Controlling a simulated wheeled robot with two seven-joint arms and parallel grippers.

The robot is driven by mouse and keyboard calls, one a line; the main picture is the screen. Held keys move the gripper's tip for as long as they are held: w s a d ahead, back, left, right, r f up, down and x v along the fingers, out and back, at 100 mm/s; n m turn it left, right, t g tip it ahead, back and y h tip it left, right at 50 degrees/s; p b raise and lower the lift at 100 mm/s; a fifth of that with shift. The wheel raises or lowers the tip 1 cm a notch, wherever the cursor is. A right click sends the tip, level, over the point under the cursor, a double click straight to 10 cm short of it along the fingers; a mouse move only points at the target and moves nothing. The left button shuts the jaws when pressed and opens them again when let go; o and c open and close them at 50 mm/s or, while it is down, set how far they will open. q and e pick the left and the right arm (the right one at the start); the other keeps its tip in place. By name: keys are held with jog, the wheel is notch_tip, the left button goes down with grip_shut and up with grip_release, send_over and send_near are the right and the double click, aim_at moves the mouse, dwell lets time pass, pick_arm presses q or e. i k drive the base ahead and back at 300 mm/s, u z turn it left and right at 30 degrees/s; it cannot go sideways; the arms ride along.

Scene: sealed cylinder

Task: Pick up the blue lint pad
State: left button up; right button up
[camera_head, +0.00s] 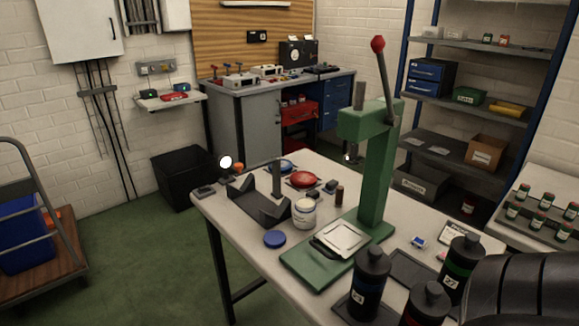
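No object here is plainly a blue lint pad. Several blue things lie on the work table (330,168). A flat blue disc (274,239) lies at the near left edge, beside a white jar (304,214); I cannot tell whether it is a pad or a lid. Another round blue piece (286,166) lies farther back, partly hidden behind a dark V-shaped stand (262,204). A small blue and white item (418,242) lies right of the green press. Neither of my grippers shows. A dark ribbed part at the lower right looks like my arm.
A green press (376,175) with a red-knobbed lever stands mid-table. Dark bottles (369,285) crowd the near right. A red dish (303,180) and small parts lie behind the jar. A rack (545,212) of small jars stands at right. Green floor is open at left.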

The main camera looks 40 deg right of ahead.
aim_at(331, 187)
jog(key=i, duration=3.75)
jog(key=z, duration=2.3)
jog(key=i, duration=2.9)
jog(key=z, duration=1.2)
jog(key=i, duration=2.75)
jog(key=z, duration=3.15)
